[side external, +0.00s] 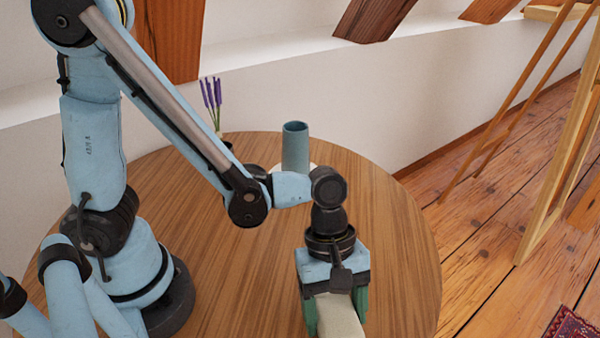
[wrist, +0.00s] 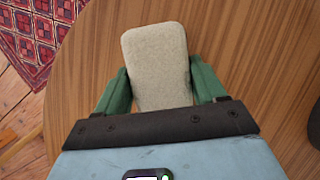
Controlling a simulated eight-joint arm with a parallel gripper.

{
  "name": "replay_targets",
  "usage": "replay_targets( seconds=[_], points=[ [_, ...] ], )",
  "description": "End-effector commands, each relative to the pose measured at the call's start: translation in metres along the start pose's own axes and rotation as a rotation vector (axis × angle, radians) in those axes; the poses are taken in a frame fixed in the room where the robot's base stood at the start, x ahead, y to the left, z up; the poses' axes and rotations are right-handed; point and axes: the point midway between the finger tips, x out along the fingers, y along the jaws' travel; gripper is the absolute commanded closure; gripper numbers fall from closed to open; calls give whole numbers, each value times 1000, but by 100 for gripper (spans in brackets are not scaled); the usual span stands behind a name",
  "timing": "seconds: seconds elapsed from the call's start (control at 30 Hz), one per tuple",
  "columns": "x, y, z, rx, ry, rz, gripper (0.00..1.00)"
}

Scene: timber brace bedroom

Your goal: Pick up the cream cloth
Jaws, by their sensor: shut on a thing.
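The cream cloth (wrist: 155,62) is a rounded, folded oblong pad. In the wrist view it lies between the two green fingers of my gripper (wrist: 158,88), which are shut on its sides. In the side external view the cloth (side external: 336,316) shows below my gripper (side external: 337,308), near the table's front edge. Its lower part is cut off by the bottom of that picture. I cannot tell whether the cloth touches the table.
The round wooden table (side external: 400,240) has clear room around the cloth. A blue-green cylinder (side external: 295,147) and purple flowers (side external: 211,98) stand toward the back. A sloping wall (side external: 440,95) rises behind. A patterned red rug (wrist: 28,38) lies on the floor.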

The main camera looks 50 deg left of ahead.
Motion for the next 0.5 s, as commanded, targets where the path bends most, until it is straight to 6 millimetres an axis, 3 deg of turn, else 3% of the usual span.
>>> replay_targets(
  seconds=[0.17,0.5],
  points=[
    [-26,-1,11,-1,0,-1,66],
    [-44,-44,57,5,0,-3,66]
  ],
)
